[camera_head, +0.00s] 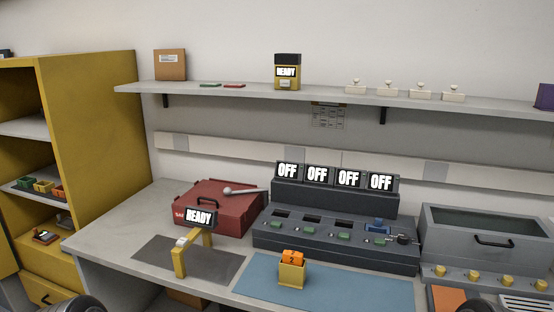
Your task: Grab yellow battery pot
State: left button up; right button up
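A small yellow pot (291,276) stands upright on the blue mat (345,284) near the front of the bench. An orange block marked "2" (292,257) sits in it and sticks out of its top. Nothing is touching the pot from outside. Neither of my grippers shows; only dark rounded parts, perhaps of my arms, show at the bottom left and bottom right edges.
Behind the pot stands a dark charger station (335,235) with several "OFF" displays. Left of the pot are a yellow stand with a "READY" display (200,217) on a grey mat and a red toolbox (222,205). A metal bin (485,232) stands right.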

aim_at(292, 276)
jog(key=i+j, duration=0.15)
jog(key=j, duration=0.15)
jog(key=i+j, duration=0.15)
jog(key=j, duration=0.15)
jog(key=i+j, duration=0.1)
jog(key=j, duration=0.2)
jog(key=i+j, duration=0.15)
jog(key=j, duration=0.15)
jog(key=z, duration=1.85)
